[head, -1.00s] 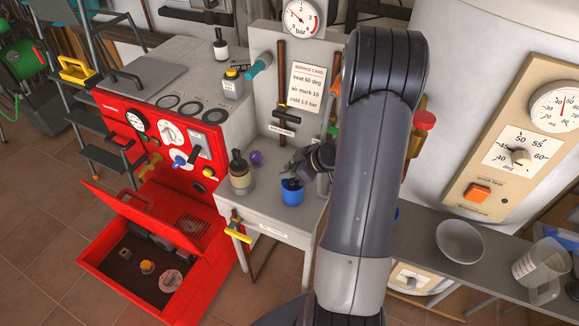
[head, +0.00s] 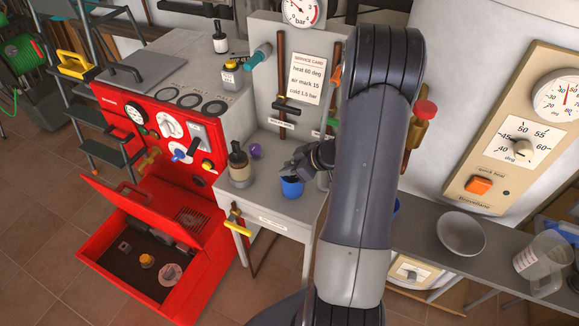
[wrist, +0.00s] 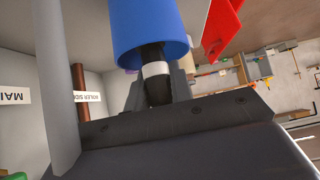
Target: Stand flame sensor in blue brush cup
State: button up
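The blue brush cup (head: 291,188) stands on the light bench in the head view. In the wrist view the cup (wrist: 150,32) is close, with its opening toward my gripper. The flame sensor (wrist: 156,72), dark with a white band, sits between my gripper's grey fingers, and its far end goes into the cup's mouth. My gripper (head: 293,171) is just above the cup in the head view and looks shut on the sensor. How deep the sensor reaches, and whether it touches the cup's floor, is hidden.
A brown bottle (head: 239,166) and a purple ball (head: 256,151) are on the bench left of the cup. The red boiler (head: 155,120) stands farther left with its lower hatch open. A grey bowl (head: 461,233) and a clear jug (head: 542,262) are on the right shelf.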

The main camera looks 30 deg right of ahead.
jog(key=shift+o, duration=0.7)
jog(key=p+v, duration=0.2)
jog(key=v, duration=0.8)
jog(key=shift+s+r, duration=0.25)
jog(key=shift+d, duration=0.15)
jog(key=b+x, duration=0.1)
jog(key=x, duration=0.5)
jog(key=b+x, duration=0.1)
jog(key=x, duration=0.5)
jog(key=shift+s+d+f, duration=0.15)
jog(key=shift+s+f, duration=0.05)
jog(key=shift+f, duration=0.1)
jog(key=shift+s+d+r+p, duration=0.1)
jog(key=shift+r+p, duration=0.7)
jog(key=shift+r, duration=1.1)
